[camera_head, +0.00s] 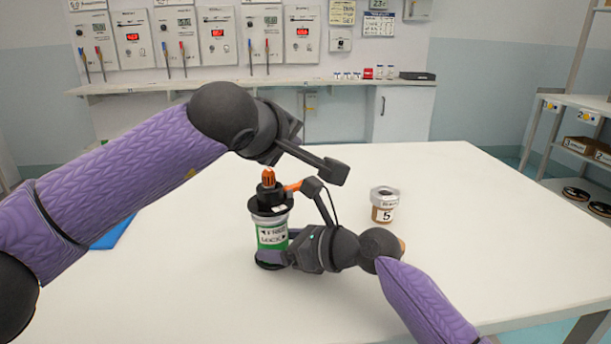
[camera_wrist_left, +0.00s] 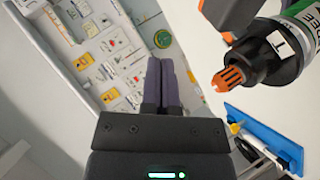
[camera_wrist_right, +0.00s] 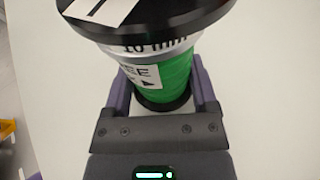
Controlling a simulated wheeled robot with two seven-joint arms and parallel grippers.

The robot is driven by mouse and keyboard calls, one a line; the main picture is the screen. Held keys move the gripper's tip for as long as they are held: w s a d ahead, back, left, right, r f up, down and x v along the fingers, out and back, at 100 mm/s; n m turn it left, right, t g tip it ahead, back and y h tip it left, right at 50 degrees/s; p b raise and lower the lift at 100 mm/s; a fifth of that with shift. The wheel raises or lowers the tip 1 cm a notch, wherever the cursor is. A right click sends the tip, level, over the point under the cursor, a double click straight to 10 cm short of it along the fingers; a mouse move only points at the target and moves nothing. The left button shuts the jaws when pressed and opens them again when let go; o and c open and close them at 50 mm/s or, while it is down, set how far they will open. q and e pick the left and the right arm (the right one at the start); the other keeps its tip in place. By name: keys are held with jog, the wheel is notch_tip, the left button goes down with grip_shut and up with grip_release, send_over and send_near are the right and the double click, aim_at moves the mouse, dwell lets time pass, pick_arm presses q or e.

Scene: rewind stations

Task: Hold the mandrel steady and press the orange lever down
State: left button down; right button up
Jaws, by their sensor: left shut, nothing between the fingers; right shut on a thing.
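The mandrel (camera_head: 272,232) stands upright on the table, a green and white cylinder with a black flanged top and a ribbed orange tip (camera_head: 268,177). The orange lever (camera_head: 292,187) sticks out from its black top to the right, beside my right wrist camera. My right gripper (camera_head: 275,257) is shut around the lower green part; both fingers flank it in the right wrist view (camera_wrist_right: 163,95). My left gripper (camera_head: 287,127) is shut and empty, above and behind the mandrel. In the left wrist view its fingers (camera_wrist_left: 166,75) are together, apart from the orange tip (camera_wrist_left: 229,79).
A lidded jar labelled 5 (camera_head: 384,205) stands on the white table (camera_head: 450,220) to the right. A blue tray (camera_head: 113,235) lies at left, partly behind my left arm. The table's right side is clear. A shelf rack (camera_head: 565,185) stands at far right.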

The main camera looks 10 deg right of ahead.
dwell(0.4)
jog(key=o, duration=0.8)
